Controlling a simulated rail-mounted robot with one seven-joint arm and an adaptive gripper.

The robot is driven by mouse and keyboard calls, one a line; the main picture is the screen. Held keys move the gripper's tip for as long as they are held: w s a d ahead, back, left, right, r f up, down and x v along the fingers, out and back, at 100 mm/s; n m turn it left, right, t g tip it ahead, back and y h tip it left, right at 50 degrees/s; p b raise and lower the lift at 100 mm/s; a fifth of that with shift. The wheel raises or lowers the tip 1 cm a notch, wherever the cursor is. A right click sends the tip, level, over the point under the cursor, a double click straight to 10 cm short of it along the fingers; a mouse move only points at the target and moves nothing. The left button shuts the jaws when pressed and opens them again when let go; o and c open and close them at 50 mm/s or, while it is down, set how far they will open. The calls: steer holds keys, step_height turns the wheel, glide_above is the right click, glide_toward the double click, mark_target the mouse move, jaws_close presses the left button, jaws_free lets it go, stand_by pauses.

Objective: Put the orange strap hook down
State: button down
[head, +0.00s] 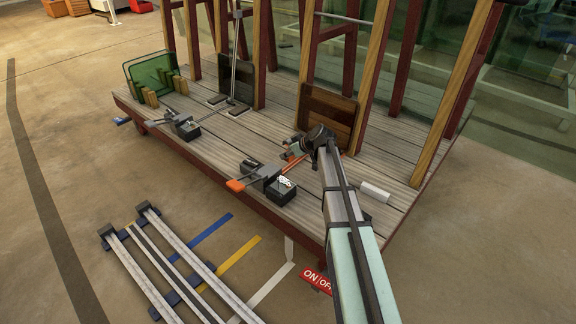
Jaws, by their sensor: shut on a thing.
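My gripper (291,153) is small in the head view, at the end of my arm, just above the wooden platform (220,135). It is shut on the orange strap hook (293,163), of which a thin orange length shows below and beside the fingers. My wrist and the fingers hide much of the hook. I cannot tell whether it touches the boards. A dark clamp-like device (267,180) with an orange-tipped handle (235,185) lies just left of and below my gripper.
Upright wooden posts (307,40) and a brown panel (326,118) stand behind my gripper. A white cylinder (375,191) lies to the right of my arm. A second clamp-like device (183,127) and a green rack (150,75) are further left. Bare boards lie between the devices.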

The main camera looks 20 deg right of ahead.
mark_target(292, 160)
steer(key=shift+f+b, duration=0.8)
steer(key=shift+f, duration=1.45)
steer(key=shift+f, duration=0.15)
steer(key=c, duration=0.8)
jaws_free()
steer(key=shift+o, duration=0.2)
